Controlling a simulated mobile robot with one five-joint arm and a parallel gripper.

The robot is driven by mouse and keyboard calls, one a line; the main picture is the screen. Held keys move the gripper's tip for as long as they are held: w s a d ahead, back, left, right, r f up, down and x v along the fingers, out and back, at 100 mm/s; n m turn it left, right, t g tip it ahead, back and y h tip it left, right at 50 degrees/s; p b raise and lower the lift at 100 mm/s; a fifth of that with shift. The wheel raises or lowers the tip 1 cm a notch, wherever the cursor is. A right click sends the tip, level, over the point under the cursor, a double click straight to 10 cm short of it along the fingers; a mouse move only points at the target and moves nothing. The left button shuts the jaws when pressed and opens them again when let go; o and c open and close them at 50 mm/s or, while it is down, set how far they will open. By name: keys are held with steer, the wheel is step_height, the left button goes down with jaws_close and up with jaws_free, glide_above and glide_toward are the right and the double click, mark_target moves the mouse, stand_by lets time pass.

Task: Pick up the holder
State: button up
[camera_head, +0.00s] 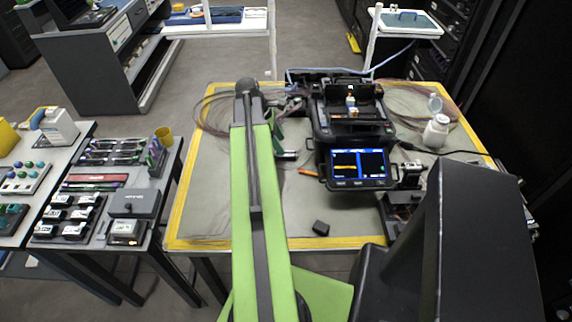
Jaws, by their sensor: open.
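A small black block (320,228), possibly the holder, lies alone on the grey work mat (215,200), in front of the splicer. Its details are too small to make out. The black fusion splicer (352,125) stands on the mat with its lit screen (358,164) facing forward. A small white and orange piece (351,104) sits in its top. My green arm reaches away across the mat. My gripper (287,155) is partly hidden behind the arm, just left of the splicer, and is open. It is apart from the black block, farther back. I see nothing between its fingers.
An orange pen-like item (308,172) lies left of the screen. A white bottle (436,131) and coiled fibre stand at the right. Black devices (400,205) sit at the right front. A side table (100,190) with tools is at the left. The mat's front left is clear.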

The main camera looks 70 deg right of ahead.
mark_target(286, 155)
steer(key=b+x, duration=0.5)
steer(key=shift+s+a+f, duration=0.1)
steer(key=shift+a+f, duration=0.05)
steer(key=shift+a, duration=0.05)
jaws_close()
